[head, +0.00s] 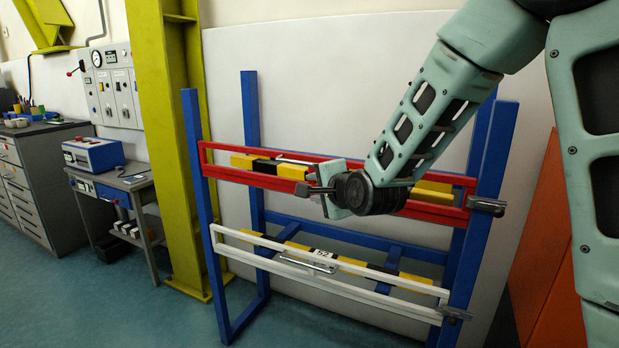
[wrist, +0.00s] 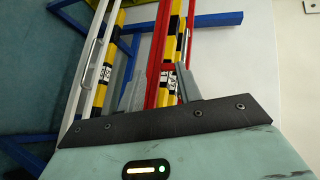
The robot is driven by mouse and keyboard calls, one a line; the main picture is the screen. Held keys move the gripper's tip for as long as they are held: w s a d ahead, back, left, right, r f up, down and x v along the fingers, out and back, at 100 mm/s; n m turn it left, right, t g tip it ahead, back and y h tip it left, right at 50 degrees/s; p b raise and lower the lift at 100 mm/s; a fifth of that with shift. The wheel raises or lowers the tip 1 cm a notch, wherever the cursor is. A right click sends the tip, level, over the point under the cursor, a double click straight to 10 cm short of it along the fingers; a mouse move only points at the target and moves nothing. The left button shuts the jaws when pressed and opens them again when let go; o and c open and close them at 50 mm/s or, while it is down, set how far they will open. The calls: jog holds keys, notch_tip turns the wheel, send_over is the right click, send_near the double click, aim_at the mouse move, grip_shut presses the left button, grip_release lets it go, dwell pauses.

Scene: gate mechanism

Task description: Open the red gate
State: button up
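The red gate (head: 227,174) is the upper gate on a blue frame and looks shut, lying along the frame. It has two red rails with a yellow-black bar behind them. Its metal handle is mostly hidden behind my arm in the head view. A grey latch (head: 487,206) sits at its right end. My gripper (head: 309,189) is in front of the gate's middle. In the wrist view, my gripper (wrist: 158,72) has its fingers apart, with the lower rail of the red gate (wrist: 152,88) showing between them. I cannot tell whether they touch it.
A white gate (head: 236,238) with a metal handle (head: 308,264) and its own latch (head: 455,314) is below. A yellow column (head: 168,130) and a workbench (head: 122,180) stand left. An orange panel (head: 545,250) is right. The floor at front left is clear.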

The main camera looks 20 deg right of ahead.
aim_at(311, 165)
jog(key=w+d+r+m+t+h, duration=0.1)
jog(key=w+d+m+t+h, duration=0.1)
jog(key=w+d+m, duration=0.3)
jog(key=shift+n, duration=0.6)
jog(key=w+p, duration=0.1)
jog(key=w, duration=0.3)
jog(key=w+d+f+p, duration=0.1)
jog(key=w, duration=0.4)
jog(key=w+f+p, duration=0.1)
jog(key=w, duration=0.4)
jog(key=shift+w+d+f+p, duration=0.2)
jog(key=shift+d+p, duration=0.1)
jog(key=shift+d, duration=0.1)
jog(key=shift+c, duration=0.2)
grip_shut()
